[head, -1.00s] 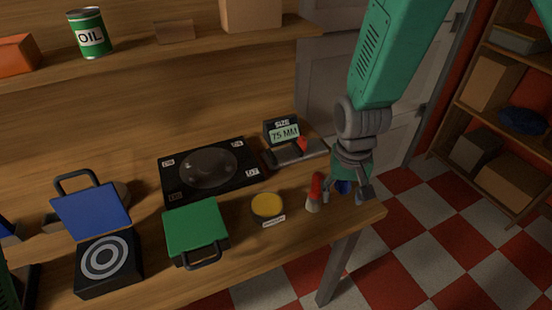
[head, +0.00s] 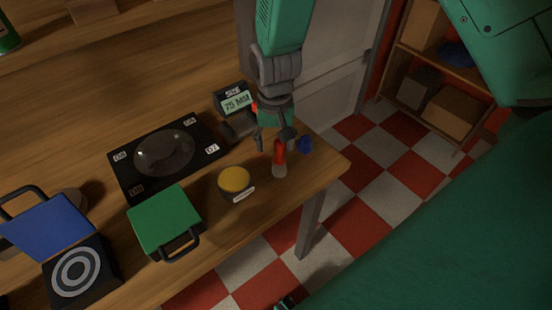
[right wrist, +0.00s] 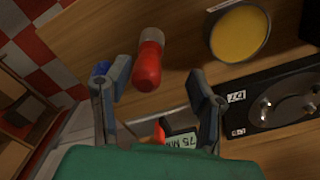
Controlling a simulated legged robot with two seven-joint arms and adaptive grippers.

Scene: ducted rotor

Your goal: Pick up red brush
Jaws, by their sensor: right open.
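The red brush (head: 279,152), with a red handle and a pale end, is near the right end of the wooden bench. It also shows in the right wrist view (right wrist: 148,65), with its red end toward the gap between my fingers. My right gripper (head: 274,143) is open and empty, with its fingers close to the handle. In the right wrist view, its fingertips (right wrist: 158,78) are spread on either side of the handle's line. I cannot tell whether they touch it. My left gripper is not clearly visible.
A blue object (head: 305,144) lies just right of the brush. A yellow-topped round tin (head: 234,180) stands to its left. A size display (head: 236,101) is behind. A green-lidded box (head: 165,219) and black plate (head: 128,177) are farther left. The bench's right edge is near.

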